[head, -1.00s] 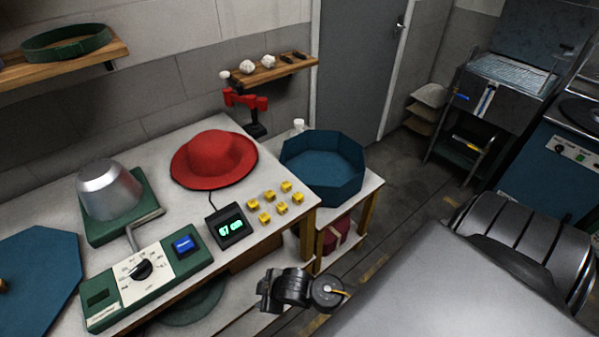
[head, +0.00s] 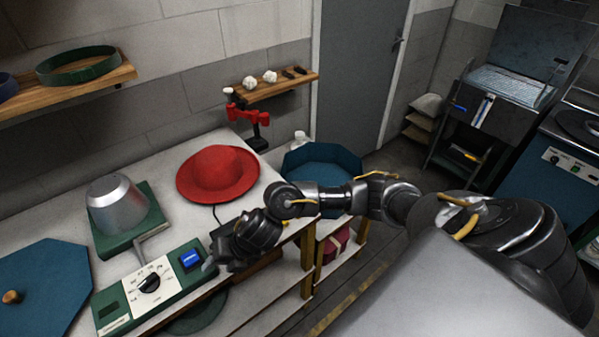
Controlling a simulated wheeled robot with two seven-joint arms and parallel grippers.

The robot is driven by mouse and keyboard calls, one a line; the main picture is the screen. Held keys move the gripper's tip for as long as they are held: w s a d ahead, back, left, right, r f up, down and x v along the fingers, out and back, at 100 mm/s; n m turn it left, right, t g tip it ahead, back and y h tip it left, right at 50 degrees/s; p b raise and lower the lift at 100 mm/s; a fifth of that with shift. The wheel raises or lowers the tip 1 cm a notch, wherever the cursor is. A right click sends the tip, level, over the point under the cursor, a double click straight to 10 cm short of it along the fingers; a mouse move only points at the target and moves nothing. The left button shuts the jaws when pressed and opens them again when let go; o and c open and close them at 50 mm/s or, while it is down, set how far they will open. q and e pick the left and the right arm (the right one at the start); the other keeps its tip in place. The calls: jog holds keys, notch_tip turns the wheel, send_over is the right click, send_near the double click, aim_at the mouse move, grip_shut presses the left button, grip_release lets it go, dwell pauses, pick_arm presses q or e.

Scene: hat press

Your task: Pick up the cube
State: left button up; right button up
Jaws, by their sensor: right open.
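No cube shows at this moment. The several small yellow cubes on the right end of the white table (head: 262,312) are hidden behind my right arm. My right gripper (head: 213,262) is open over the table's front right part, close to the blue button (head: 190,259) of the green control box. Its fingers are dark and small, and I see nothing between them. I cannot tell how high it is above the table. My left gripper is not in view.
A red hat (head: 217,174) lies behind my right gripper. A metal hat form (head: 118,204) on a green base and a blue lid-like panel (head: 40,285) are at left. A blue octagonal bin (head: 325,160) stands at right, partly behind my arm.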

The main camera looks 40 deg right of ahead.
jog(key=w+d+n+g+h, duration=0.1)
jog(key=d, duration=0.4)
jog(key=w+d+r+n+h, duration=0.1)
jog(key=d, duration=0.5)
jog(key=w+d+n+g+h, duration=0.1)
jog(key=w+d+h, duration=0.1)
jog(key=d, duration=0.4)
jog(key=shift+r+n+g, duration=0.3)
jog(key=shift+n, duration=0.1)
jog(key=d+r+g+h, duration=0.2)
jog(key=d+r, duration=0.3)
jog(key=d, duration=0.7)
jog(key=shift+s+d+f, duration=0.1)
jog(key=shift+s+f, duration=0.15)
jog(key=shift+f, duration=1.15)
jog(key=shift+s+f, duration=0.2)
jog(key=shift+f, duration=1.15)
jog(key=shift+p, duration=0.35)
jog(key=f+p, duration=0.1)
jog(key=f, duration=0.1)
jog(key=f+p, duration=0.1)
jog(key=f, duration=0.1)
jog(key=shift+a+f, duration=0.2)
jog(key=shift+f, duration=0.1)
jog(key=shift+w+f, duration=0.1)
jog(key=shift+f, duration=0.2)
jog(key=shift+c, duration=0.4)
